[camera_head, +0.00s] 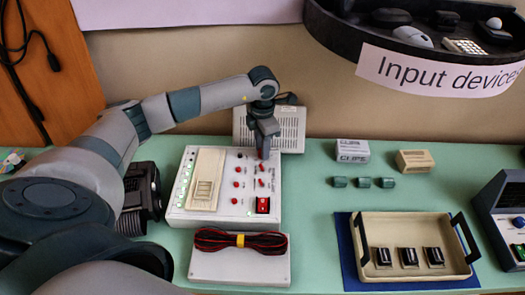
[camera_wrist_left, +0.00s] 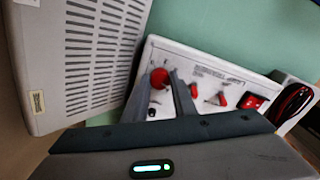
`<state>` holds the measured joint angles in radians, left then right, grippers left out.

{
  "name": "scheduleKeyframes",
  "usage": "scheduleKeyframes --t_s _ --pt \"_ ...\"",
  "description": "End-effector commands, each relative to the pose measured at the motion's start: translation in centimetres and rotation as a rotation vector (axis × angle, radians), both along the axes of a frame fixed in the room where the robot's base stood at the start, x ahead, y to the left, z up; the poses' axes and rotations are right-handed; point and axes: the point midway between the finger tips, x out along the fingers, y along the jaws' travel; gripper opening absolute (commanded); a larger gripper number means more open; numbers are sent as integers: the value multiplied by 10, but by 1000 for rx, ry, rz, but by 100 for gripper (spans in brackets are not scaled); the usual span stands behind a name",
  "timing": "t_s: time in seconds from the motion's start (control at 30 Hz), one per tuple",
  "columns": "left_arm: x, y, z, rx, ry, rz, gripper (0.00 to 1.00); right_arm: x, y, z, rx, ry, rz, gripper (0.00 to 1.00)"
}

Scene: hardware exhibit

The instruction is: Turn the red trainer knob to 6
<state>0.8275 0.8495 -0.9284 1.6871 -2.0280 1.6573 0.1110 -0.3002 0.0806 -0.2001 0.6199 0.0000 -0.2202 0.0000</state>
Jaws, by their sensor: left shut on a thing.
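The trainer is a white box (camera_head: 238,213) on the green table in the head view, with several red knobs and switches on its panel. My left gripper (camera_head: 263,153) points down at the panel's upper right. In the left wrist view, a round red knob (camera_wrist_left: 159,78) sits between the two fingers of my left gripper (camera_wrist_left: 162,80), which is shut on it. In the head view the gripper mostly hides this knob, and its pointer and scale cannot be read in either view. The trainer panel (camera_wrist_left: 215,75) also shows in the wrist view. My right gripper is out of view.
A grey vented box (camera_head: 292,130) stands behind the trainer. A white box with red and black cables (camera_head: 240,265) lies in front. A black device (camera_head: 142,195) is at its left. A cream tray (camera_head: 375,225) stands to the right, with clear table between.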

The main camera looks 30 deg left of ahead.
Motion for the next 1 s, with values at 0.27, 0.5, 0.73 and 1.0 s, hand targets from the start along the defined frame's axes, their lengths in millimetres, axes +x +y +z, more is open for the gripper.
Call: scheduleKeyframes --t_s 0.27,0.5,0.73,1.0 --pt "1 1 -1 0 -2 202 2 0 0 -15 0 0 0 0" --pt "1 1 0 -1 -3 296 2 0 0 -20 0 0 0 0" --pt "1 0 1 0 -3 318 2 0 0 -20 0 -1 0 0" --pt "1 1 1 0 -3 317 29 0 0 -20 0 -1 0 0"
